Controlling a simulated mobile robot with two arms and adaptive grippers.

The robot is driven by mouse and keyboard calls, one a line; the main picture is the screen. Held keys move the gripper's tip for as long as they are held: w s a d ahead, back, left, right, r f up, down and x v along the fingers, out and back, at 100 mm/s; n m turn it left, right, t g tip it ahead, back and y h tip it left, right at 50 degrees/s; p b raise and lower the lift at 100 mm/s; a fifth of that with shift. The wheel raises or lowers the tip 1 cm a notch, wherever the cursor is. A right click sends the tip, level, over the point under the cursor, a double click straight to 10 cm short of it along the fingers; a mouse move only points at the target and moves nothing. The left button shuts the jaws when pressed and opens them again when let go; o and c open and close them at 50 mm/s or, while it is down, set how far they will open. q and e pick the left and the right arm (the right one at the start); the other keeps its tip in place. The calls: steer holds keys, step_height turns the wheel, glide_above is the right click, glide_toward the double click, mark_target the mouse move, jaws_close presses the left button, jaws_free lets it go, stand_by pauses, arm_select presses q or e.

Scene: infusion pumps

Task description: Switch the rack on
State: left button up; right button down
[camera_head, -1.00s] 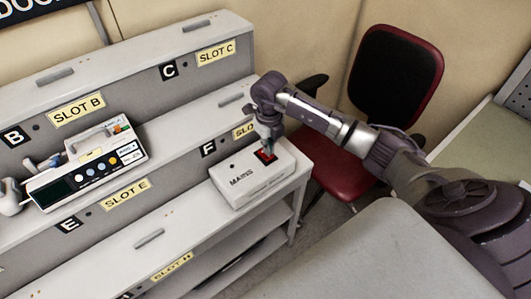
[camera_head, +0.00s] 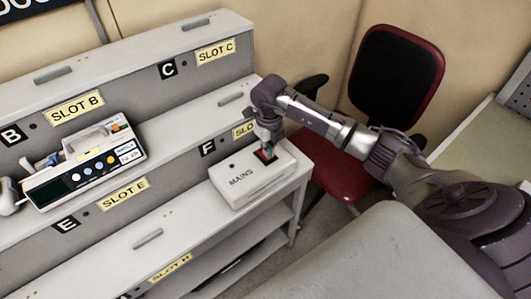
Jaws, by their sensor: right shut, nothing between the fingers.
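The rack (camera_head: 190,108) is a grey stepped unit with labelled slots. A red switch (camera_head: 264,156) in a dark frame sits on top of the box. My right gripper (camera_head: 267,146) is shut and points down at the switch, with its tips at or just above it. I cannot tell whether they touch, and the gripper hides part of the switch. The switch's position cannot be made out. My left gripper is not in view.
A pump (camera_head: 88,166) with coloured buttons sits on the middle step by the SLOT E label (camera_head: 123,194). A red and black chair (camera_head: 345,175) stands right of the rack. A grey surface (camera_head: 375,260) fills the lower right.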

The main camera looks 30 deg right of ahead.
steer(key=shift+f, duration=0.25)
steer(key=shift+r, duration=0.1)
steer(key=shift+r+p, duration=2.25)
steer(key=shift+r, duration=1.25)
steer(key=shift+f, duration=0.1)
